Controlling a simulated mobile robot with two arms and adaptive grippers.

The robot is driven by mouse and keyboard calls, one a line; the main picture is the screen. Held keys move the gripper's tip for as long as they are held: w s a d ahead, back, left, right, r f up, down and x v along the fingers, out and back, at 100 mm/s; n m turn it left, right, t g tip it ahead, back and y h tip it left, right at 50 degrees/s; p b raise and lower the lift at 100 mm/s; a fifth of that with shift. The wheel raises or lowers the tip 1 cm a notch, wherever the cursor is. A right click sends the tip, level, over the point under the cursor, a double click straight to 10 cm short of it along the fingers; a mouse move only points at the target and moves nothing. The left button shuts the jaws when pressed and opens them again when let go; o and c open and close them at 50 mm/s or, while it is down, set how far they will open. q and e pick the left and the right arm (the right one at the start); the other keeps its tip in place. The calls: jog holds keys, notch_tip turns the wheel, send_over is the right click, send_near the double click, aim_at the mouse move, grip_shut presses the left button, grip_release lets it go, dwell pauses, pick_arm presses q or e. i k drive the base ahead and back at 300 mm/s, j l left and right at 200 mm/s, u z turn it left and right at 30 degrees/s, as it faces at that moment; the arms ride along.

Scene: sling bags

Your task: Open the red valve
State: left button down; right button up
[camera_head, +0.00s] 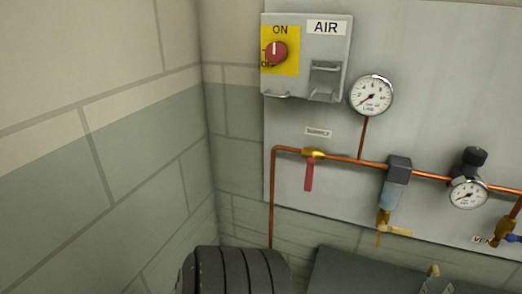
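The red valve handle (309,174) hangs straight down from a brass valve body (314,154) on the copper pipe, under a small label that seems to read SUPPLY. The handle stands crosswise to the nearly level pipe. Nothing touches it. Neither my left gripper nor my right gripper shows in the head view.
A box marked AIR (335,58) carries a red knob (276,53). A gauge (371,95), a filter (396,180), a regulator gauge (468,194) and a blue-handled valve (514,238) line the panel. A dark ribbed object (235,272) stands below.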

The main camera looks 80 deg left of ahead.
aim_at(311, 161)
jog(key=u, duration=2.1)
